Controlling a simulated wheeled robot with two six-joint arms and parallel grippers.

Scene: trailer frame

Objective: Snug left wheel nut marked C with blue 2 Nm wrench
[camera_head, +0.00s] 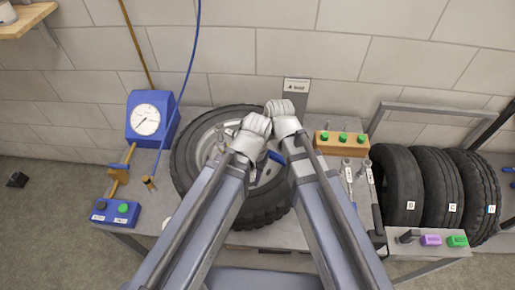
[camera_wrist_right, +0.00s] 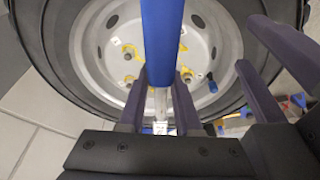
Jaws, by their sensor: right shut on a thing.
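The wheel (camera_head: 186,160) lies flat, partly hidden under my arms; its pale rim (camera_wrist_right: 85,50) also shows in the right wrist view. Wheel nuts (camera_wrist_right: 128,52) with yellow markers sit around the hub. Their letters are too small to read, so I cannot tell which is C. My right gripper (camera_wrist_right: 165,100) is shut on the blue wrench (camera_wrist_right: 160,45), which stands out over the rim; its blue part also shows in the head view (camera_head: 275,157). Whether the wrench touches a nut is hidden. My left gripper (camera_head: 246,152) is over the wheel close beside the right; its jaws are unclear.
A blue gauge box (camera_head: 147,119) stands at the back left, with a blue button box (camera_head: 116,213) in front. An orange block with green knobs (camera_head: 342,143) and other tools (camera_head: 348,172) lie right of the wheel. Several black tyres (camera_head: 398,185) stand further right.

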